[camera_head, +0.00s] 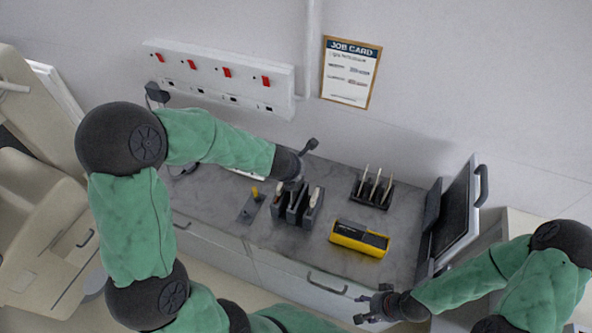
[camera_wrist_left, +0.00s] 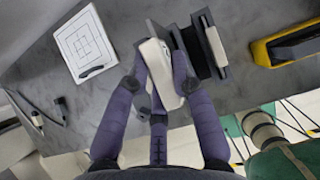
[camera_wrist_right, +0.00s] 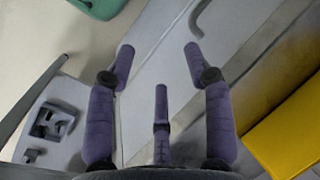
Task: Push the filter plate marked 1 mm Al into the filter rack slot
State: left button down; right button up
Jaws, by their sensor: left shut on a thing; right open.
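My left gripper (camera_wrist_left: 158,50) is shut on a pale, cream-coloured piece (camera_wrist_left: 159,75), which shows between its fingers in the left wrist view. It is over the cart top, right by a dark grey slotted block (camera_head: 293,213) that holds upright pieces with pale tops. I cannot read a 1 mm Al mark, nor tell how far the held piece is in a slot. A black rack (camera_head: 370,202) with several upright tan-topped pieces stands further right. My right gripper (camera_head: 378,304) is open and empty in front of the cart; its spread fingers also show in the right wrist view (camera_wrist_right: 158,60).
A yellow and black case (camera_head: 342,239) lies right of the block. A small plate with a yellow knob (camera_head: 254,191) is left of it. A white squared panel (camera_wrist_left: 85,45) lies behind. A screen (camera_head: 457,212) stands at the right end. A job card (camera_head: 350,72) hangs on the wall.

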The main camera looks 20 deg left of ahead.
pick_arm(q)
jog(key=shift+f+b, duration=0.4)
jog(key=shift+f, duration=0.25)
jog(key=shift+f+b, duration=2.8)
jog(key=shift+f, duration=0.3)
dwell(1.3)
jog(key=shift+s+f+b, duration=0.2)
jog(key=shift+f+b, duration=0.2)
jog(key=shift+b, duration=0.05)
jog(key=shift+s+f, duration=0.2)
jog(key=shift+f, duration=0.05)
jog(key=shift+r, duration=0.15)
jog(key=shift+w+r+p, duration=0.35)
jog(key=shift+r+p, duration=0.45)
jog(key=shift+p, duration=0.1)
jog(key=shift+w+r+p, duration=0.1)
jog(key=shift+r+p, duration=1.85)
jog(key=shift+r, duration=0.2)
